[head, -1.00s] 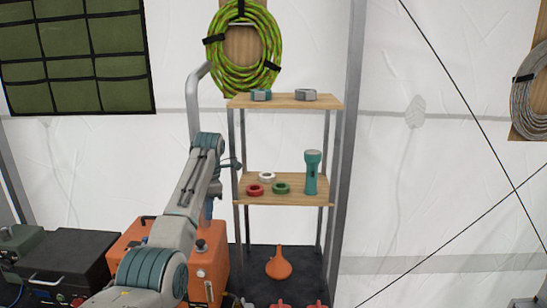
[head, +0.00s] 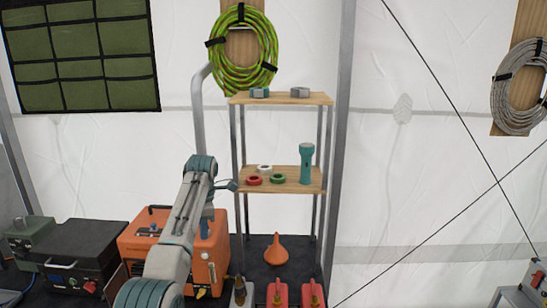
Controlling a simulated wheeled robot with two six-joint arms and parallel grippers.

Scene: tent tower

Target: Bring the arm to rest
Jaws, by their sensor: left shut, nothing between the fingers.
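My left arm rises from the bottom of the head view, with its wrist bent beside the left side of a shelf tower. My left gripper (head: 230,185) shows small at the arm's far end, by the shelf's left post. It is shut and empty. Part of it is hidden behind my own wrist. My right gripper is not in view.
The wooden shelf (head: 313,187) holds a teal flashlight (head: 306,163) and tape rolls (head: 278,178). An orange case (head: 212,265) stands behind my arm, with a black case (head: 75,250) to its left. An orange funnel (head: 276,250) and red bottles (head: 312,292) stand below.

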